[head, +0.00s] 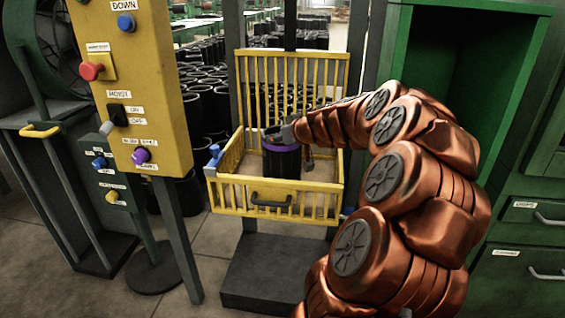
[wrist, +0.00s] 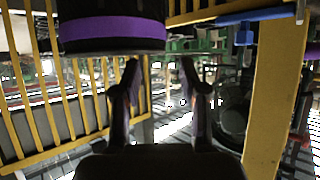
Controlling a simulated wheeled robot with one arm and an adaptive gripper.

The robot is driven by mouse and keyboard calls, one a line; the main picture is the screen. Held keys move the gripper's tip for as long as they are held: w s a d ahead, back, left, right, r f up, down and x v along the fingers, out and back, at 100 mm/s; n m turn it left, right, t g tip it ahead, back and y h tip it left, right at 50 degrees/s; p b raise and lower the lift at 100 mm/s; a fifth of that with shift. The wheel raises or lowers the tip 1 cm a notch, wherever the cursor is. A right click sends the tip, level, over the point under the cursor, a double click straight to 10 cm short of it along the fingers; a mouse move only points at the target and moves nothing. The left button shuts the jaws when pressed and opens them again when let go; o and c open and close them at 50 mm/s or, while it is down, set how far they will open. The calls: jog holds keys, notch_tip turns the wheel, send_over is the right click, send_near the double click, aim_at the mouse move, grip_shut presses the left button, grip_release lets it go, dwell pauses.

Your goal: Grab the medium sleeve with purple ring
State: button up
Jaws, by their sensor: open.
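A black sleeve with a purple ring (head: 281,162) stands upright in a yellow barred basket (head: 262,194); the ring is near its upper end. In the wrist view the sleeve (wrist: 112,32) fills the upper left, its purple band running across. My gripper (wrist: 161,65) is open and empty there, with its two fingertips apart beside the sleeve's near edge. The left fingertip appears close to the sleeve; I cannot tell if it touches. In the head view my gripper is mostly hidden by the sleeve and my copper arm.
A yellow control panel (head: 135,85) with buttons stands left of the basket. Green cabinets (head: 520,235) are on the right. Many black sleeves (head: 205,95) stand behind the basket. Yellow bars (wrist: 60,95) and a blue handle (wrist: 245,17) are close in the wrist view.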

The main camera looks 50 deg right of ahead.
jog(key=shift+x, duration=3.05)
jog(key=shift+a, duration=0.15)
grip_shut()
